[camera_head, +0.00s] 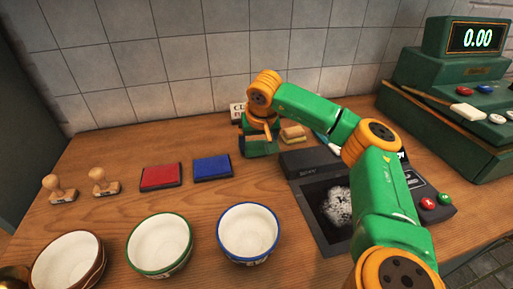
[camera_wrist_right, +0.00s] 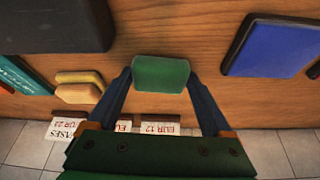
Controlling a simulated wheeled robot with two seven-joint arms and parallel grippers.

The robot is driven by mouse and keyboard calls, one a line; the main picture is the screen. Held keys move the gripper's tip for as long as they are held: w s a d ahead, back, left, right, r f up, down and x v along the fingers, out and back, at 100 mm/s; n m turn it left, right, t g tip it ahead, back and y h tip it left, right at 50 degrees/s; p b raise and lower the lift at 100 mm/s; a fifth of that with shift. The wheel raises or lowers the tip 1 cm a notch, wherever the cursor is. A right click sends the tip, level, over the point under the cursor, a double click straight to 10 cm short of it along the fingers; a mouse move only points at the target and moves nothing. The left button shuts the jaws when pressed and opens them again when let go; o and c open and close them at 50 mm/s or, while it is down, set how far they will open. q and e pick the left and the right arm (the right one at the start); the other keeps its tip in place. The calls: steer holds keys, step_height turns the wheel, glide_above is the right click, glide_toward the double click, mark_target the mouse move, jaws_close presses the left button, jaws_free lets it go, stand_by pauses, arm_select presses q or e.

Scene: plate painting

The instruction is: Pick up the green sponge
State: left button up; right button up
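The green sponge (camera_wrist_right: 160,74) lies between the two fingertips of my right gripper (camera_wrist_right: 160,80) in the right wrist view. The fingertips are close against its left and right sides; I cannot tell whether they press on it. In the head view my right gripper (camera_head: 258,140) points down at the back of the counter, and its own body and arm largely hide the sponge. I cannot tell whether the sponge is clear of the counter. My left gripper is not in view.
Yellowish sponges (camera_head: 293,134) lie just right of the gripper. Blue (camera_head: 212,167) and red (camera_head: 160,176) ink pads and two wooden stamps (camera_head: 103,182) are to the left. Several bowls (camera_head: 248,232) line the front. A dark tray (camera_head: 316,222) and green register (camera_head: 450,115) stand right.

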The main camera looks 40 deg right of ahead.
mark_target(256, 142)
steer(key=c, duration=0.6)
steer(key=shift+w+r, duration=0.1)
steer(key=shift+r, duration=0.05)
step_height(256, 142, up, 3)
steer(key=shift+f, duration=0.15)
steer(key=s+r+p, duration=0.1)
steer(key=s+r, duration=0.2)
steer(key=s, duration=0.1)
steer(key=s+r+p, duration=0.2)
steer(key=s+r, duration=0.1)
steer(key=s, duration=0.2)
steer(key=s+r+p, duration=0.1)
steer(key=s+r, duration=0.3)
steer(key=s, duration=0.1)
steer(key=shift+d, duration=0.15)
